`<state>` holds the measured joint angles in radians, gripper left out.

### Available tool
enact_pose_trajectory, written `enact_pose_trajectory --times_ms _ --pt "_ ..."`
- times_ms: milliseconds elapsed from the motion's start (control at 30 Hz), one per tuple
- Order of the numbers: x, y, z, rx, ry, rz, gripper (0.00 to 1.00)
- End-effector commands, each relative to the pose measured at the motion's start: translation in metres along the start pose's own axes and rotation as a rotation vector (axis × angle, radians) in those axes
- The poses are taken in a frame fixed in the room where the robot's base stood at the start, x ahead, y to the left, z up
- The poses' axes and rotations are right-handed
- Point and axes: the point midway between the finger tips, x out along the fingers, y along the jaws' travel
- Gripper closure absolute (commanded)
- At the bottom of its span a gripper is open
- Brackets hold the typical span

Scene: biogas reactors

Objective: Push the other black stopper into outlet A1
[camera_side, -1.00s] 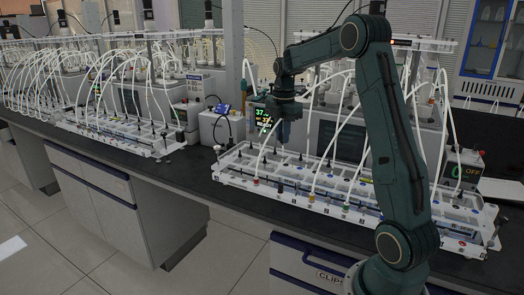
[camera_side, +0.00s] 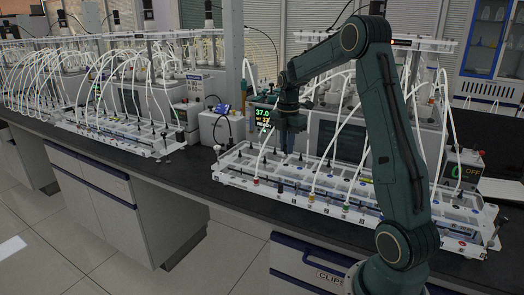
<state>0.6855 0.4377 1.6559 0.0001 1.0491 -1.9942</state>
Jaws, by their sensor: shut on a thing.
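My gripper (camera_side: 285,149) points down over the back left part of the white rack (camera_side: 228,180). Its fingers are small and dark here. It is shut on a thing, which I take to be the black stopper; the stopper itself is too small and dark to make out. Several dark stoppers and coloured fittings sit along the rack, with white tubes arching up from it. Outlet A1 cannot be told apart from the other outlets at this size. Whether the held thing touches an outlet cannot be seen.
A lit display reading 37.0 (camera_side: 262,113) stands just behind and left of my gripper. White tubes (camera_side: 335,150) arch close by on the right. A second rack (camera_side: 120,138) stands to the left on the black bench (camera_side: 190,180). The bench between the racks is mostly clear.

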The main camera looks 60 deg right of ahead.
Motion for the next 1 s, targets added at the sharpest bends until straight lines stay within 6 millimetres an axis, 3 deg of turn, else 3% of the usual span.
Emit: enact_pose_trajectory --times_ms 400,1000 --pt "0.022 0.0 0.0 0.0 0.0 0.0 1.0" --pt "0.023 0.0 0.0 0.0 0.0 0.001 1.0"
